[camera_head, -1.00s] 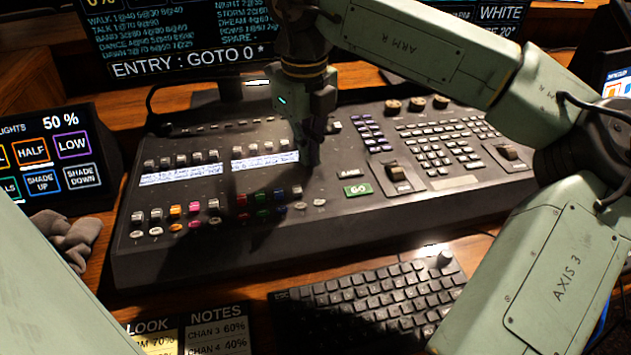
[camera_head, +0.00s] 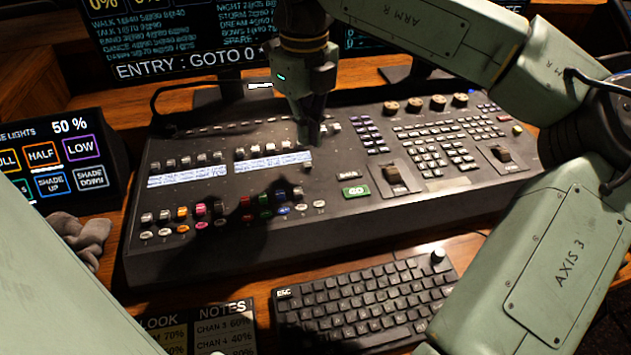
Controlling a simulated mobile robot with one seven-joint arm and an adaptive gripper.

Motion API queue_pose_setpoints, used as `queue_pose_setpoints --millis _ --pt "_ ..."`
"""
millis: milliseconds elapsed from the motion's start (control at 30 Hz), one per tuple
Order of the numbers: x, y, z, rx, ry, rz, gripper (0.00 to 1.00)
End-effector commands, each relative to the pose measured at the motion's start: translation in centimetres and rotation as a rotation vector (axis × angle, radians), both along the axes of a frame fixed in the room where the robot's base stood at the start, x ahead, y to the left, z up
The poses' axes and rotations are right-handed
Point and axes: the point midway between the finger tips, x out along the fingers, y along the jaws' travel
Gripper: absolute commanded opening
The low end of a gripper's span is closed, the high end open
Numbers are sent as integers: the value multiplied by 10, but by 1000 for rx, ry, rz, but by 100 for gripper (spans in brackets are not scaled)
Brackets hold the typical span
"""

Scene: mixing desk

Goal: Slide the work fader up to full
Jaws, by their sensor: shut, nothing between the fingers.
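The mixing desk (camera_head: 400,215) fills the middle of the view. An upper row of grey faders (camera_head: 200,160) runs above the small white label strips. A lower row has coloured caps, among them red (camera_head: 246,202) and green (camera_head: 264,200), with a grey cap (camera_head: 298,193) at its right end. Two larger fader handles (camera_head: 392,174) (camera_head: 501,153) sit in their own panels on the right. No label that I can read marks the work fader. My gripper (camera_head: 309,142) is shut and empty, pointing down at the upper row's right end. Its tips hide what is behind them; contact cannot be told.
A black keyboard (camera_head: 365,300) lies in front of the desk. A touch panel (camera_head: 60,160) stands at left, with grey gloves (camera_head: 78,238) below it. Monitors stand behind. A thin dark lamp or cable (camera_head: 165,88) arches over the desk's back left corner.

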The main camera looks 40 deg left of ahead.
Motion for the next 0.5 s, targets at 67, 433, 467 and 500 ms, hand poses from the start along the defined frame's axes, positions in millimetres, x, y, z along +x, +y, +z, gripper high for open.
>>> queue_pose_setpoints --millis 67,433,467,500 --pt "0 0 0 0 0 0 0" --pt "0 0 22 0 0 0 0" --pt "0 0 24 0 0 0 0" --pt "0 0 27 0 0 0 0"
